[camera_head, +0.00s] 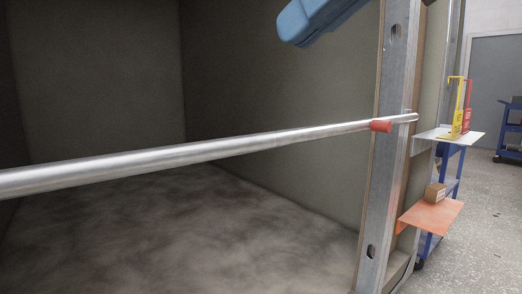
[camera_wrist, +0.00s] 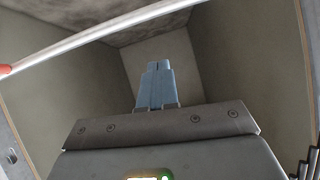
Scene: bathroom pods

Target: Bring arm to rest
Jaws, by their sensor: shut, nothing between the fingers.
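My gripper (camera_wrist: 158,68) shows in the wrist view as two blue fingers pressed together, shut with nothing between them. It points into the empty grey-walled pod, apart from the walls. In the head view a blue part of my gripper (camera_head: 315,17) reaches in at the top, above the metal bar (camera_head: 210,150) and left of the metal post (camera_head: 388,150). The rest of my arm is out of the head view.
The metal bar crosses the pod opening, with a red sleeve (camera_head: 380,126) near the post. Right of the post are a white shelf (camera_head: 465,136) holding yellow and red tags, an orange shelf (camera_head: 430,216) with a small cardboard box (camera_head: 435,193), and a blue cart (camera_head: 510,125).

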